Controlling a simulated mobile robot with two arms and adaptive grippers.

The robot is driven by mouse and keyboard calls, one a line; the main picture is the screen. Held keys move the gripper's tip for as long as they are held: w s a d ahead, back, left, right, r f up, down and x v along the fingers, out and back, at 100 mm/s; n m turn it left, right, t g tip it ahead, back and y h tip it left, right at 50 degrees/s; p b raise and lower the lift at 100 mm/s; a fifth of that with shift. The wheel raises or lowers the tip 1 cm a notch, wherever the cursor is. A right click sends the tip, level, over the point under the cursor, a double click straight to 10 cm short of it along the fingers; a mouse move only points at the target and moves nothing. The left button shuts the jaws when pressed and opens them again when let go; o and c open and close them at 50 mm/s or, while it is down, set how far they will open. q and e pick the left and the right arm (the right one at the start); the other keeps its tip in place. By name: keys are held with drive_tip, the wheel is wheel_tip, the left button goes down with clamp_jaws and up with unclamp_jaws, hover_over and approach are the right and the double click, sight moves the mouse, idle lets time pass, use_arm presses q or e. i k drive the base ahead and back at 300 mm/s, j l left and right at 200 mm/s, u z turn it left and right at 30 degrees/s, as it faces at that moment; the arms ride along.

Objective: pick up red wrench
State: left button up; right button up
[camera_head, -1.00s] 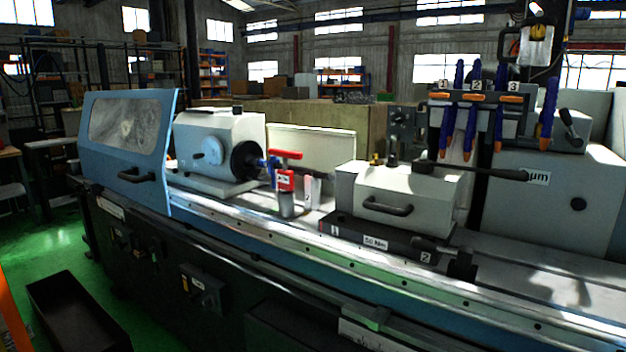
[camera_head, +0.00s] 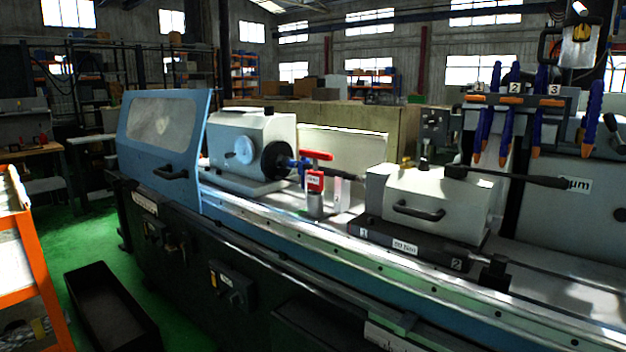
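A red T-shaped tool (camera_head: 316,156), possibly the red wrench, stands upright at the middle of the grinder bed. Its bar is level on top, and its lower part meets a grey cylindrical holder (camera_head: 315,204) with a red label. Small red items (camera_head: 42,138) also show on the workbench at the far left, too small to identify. Neither of my grippers is in view.
The grinder has a blue door (camera_head: 160,136) at its left and a grey tailstock (camera_head: 430,202) at right. A black bin (camera_head: 112,312) stands on the green floor. An orange cart (camera_head: 22,255) is at the left edge.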

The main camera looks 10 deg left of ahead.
sight(315, 178)
drive_tip(key=i+j, duration=0.1)
drive_tip(key=j, duration=0.4)
drive_tip(key=i+j+u, duration=0.1)
drive_tip(key=j, duration=0.35)
drive_tip(key=i+j, duration=0.1)
drive_tip(key=j, duration=0.35)
